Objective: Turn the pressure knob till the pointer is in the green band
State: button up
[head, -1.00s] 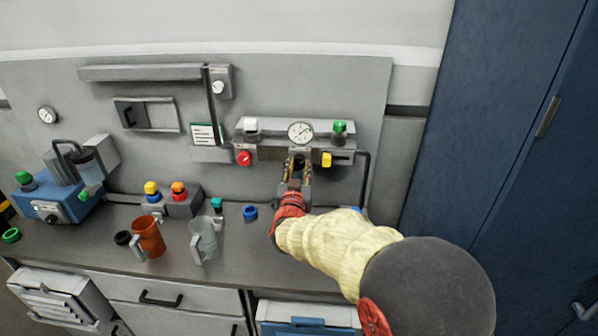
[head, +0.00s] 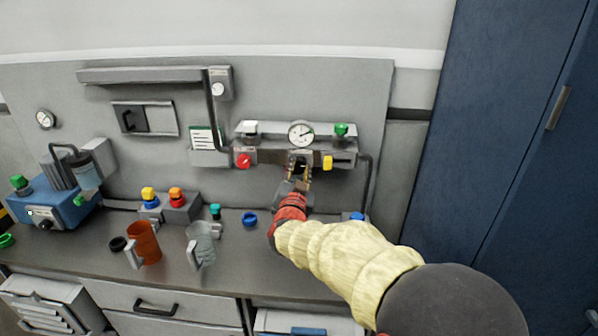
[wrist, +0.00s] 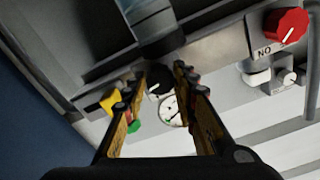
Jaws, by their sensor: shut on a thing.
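The pressure gauge (head: 301,134) is a round white dial on the wall-mounted regulator. It also shows between my fingers in the wrist view (wrist: 172,110), with a little green at its rim. Its pointer is too small to read against the green. The pressure knob (wrist: 159,87) is dark and sits just below the gauge, mostly hidden by my fingers in the head view. My gripper (head: 299,171) reaches up to it from below, shut on the knob, one finger on each side in the wrist view (wrist: 160,80).
A red knob (head: 243,161) is left of the gripper and a yellow one (head: 327,162) close on its right. A pipe (head: 368,185) runs down at the right. Mugs (head: 144,243) and a blue ring (head: 249,219) stand on the bench below.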

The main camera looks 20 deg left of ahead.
jog(key=o, duration=1)
jog(key=shift+o, duration=0.7)
jog(key=shift+s, duration=0.15)
jog(key=v, duration=1.1)
jog(key=shift+s+d, duration=0.2)
jog(key=shift+s, duration=0.15)
